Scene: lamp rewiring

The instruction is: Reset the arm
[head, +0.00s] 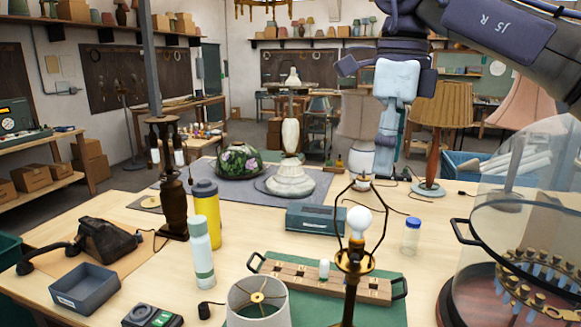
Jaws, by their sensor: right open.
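My right arm comes in from the upper right, and its dark purple and pale blue gripper (392,95) hangs in the air at the upper right of centre in the head view. The gripper is open, and I see nothing held in it. It is in front of a pleated tan lampshade (440,104) and a grey-beige lampshade (357,117), partly covering the space between them. I cannot tell its exact distance from them. My left gripper is not in view.
A bare-bulb lamp (358,222) stands at the front of the table (440,262). A glass dome (525,215) stands at the right. A yellow bottle (207,212), a pale bottle (201,252) and a grey bin (84,290) are at left. Some table right of centre is clear.

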